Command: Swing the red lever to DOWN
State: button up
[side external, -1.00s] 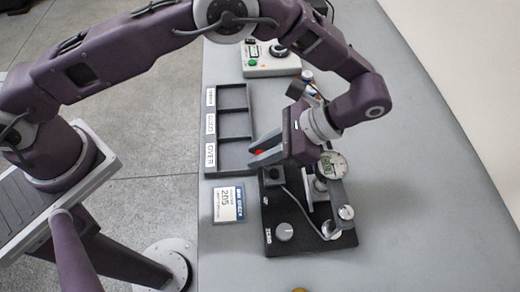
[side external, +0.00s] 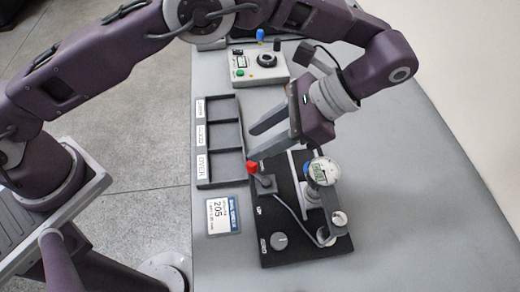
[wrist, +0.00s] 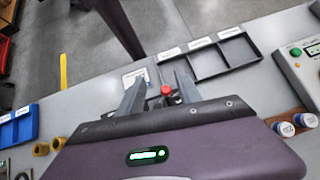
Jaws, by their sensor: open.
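The red lever knob (side external: 253,168) tops a short stem on a dark block at the left of the black gauge base (side external: 290,250). The stem leans slightly toward the back left. Small lettering by the block is too small to read surely. My gripper (side external: 251,141) is open and empty, its fingers just behind and above the knob in the side view, apart from it. In the wrist view, the knob (wrist: 166,89) shows between the two spread fingers (wrist: 162,70). Contact cannot be seen there.
A dial gauge (side external: 323,171) stands right of the lever on the base. A three-compartment tray (side external: 201,185) and a label card (side external: 223,215) lie left. A control box (side external: 257,70) stands behind. The wrist view shows a blue bin (wrist: 18,125) and brass parts (wrist: 50,146).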

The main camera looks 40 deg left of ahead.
jog(key=shift+r, duration=0.3)
